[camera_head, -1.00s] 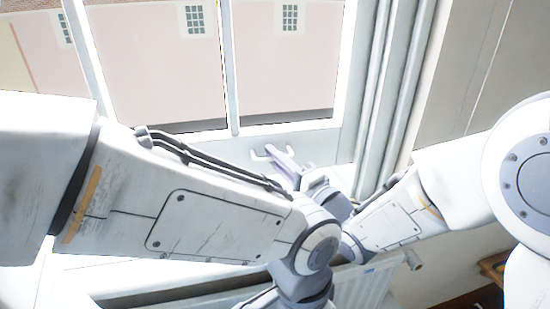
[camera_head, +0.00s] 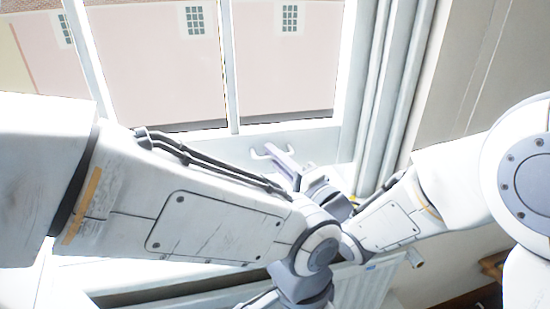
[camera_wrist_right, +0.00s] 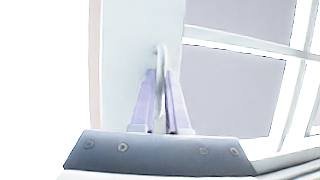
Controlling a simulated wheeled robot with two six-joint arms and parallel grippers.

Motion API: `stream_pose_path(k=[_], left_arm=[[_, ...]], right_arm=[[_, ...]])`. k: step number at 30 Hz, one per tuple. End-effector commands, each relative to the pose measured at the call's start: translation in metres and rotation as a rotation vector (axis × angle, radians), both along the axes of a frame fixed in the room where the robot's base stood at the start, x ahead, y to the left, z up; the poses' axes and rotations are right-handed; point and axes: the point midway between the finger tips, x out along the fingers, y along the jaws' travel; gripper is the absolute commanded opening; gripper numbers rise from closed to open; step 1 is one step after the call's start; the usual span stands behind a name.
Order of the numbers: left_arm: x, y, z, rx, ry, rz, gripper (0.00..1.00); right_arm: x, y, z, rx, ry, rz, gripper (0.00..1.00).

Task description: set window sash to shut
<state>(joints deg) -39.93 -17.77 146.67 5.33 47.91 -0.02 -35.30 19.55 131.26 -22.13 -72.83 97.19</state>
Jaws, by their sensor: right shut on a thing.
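The window sash (camera_head: 290,131) is a white frame with glass panes and fills the upper left of the head view. A small pale handle (camera_head: 261,154) stands on its lower rail. My right gripper (camera_head: 281,158) is at this handle. In the right wrist view its two lilac fingers (camera_wrist_right: 164,103) are closed around the lower part of the curved handle (camera_wrist_right: 161,58). Whether the sash stands slightly open or flush with its frame is hard to tell. My left arm crosses the head view from the left; its gripper is not visible.
White window frame posts (camera_head: 383,95) stand right of the sash, beside a grey-beige wall (camera_head: 465,70). A white radiator (camera_head: 362,287) is below the sill, partly hidden by my arms. A pink building (camera_head: 160,70) shows outside.

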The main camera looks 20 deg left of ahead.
Motion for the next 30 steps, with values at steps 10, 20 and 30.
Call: stream_pose_path(k=[10, 20, 30], left_arm=[[0.0, 0.0, -0.063, 0.0, 0.0, 0.0, 0.5], [0.0, 0.0, -0.064, 0.0, 0.0, 0.0, 0.5], [0.0, 0.0, -0.064, 0.0, 0.0, 0.0, 0.5]], right_arm=[[-0.003, 0.001, -0.091, -0.03, 0.029, 0.006, 0.0], [-0.003, 0.001, -0.094, -0.03, 0.029, 0.007, 0.0], [-0.002, 0.0, -0.091, -0.024, 0.024, 0.004, 0.42]])
